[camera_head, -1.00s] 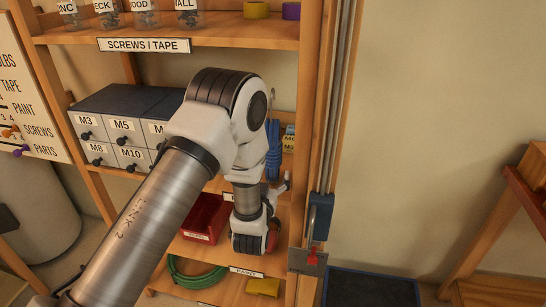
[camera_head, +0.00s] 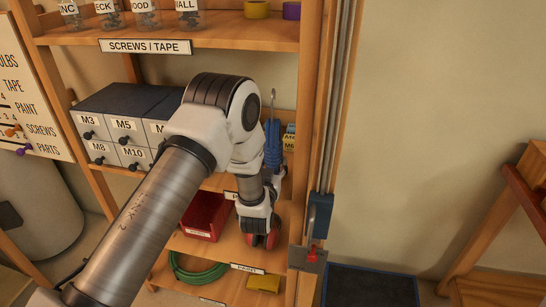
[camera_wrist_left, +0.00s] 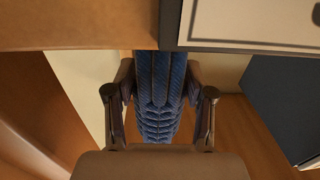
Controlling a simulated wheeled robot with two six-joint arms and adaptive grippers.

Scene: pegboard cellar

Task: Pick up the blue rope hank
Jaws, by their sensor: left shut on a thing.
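The blue rope hank (camera_head: 272,142) hangs upright below a metal hook (camera_head: 273,97) at the right side of the shelf unit. In the left wrist view the hank (camera_wrist_left: 157,100) runs down between the two fingers, with its wrapped part facing the camera. My left gripper (camera_wrist_left: 158,86) is shut on the hank, one finger on each side. In the head view my left gripper (camera_head: 273,172) is at the hank's lower part and is partly hidden by my own wrist. My right gripper is not in view.
A drawer cabinet (camera_head: 122,122) stands left of the hank. A red bin (camera_head: 203,218), a green hose coil (camera_head: 190,272) and a yellow item (camera_head: 263,284) are on lower shelves. The wooden post (camera_head: 306,150) is close on the right.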

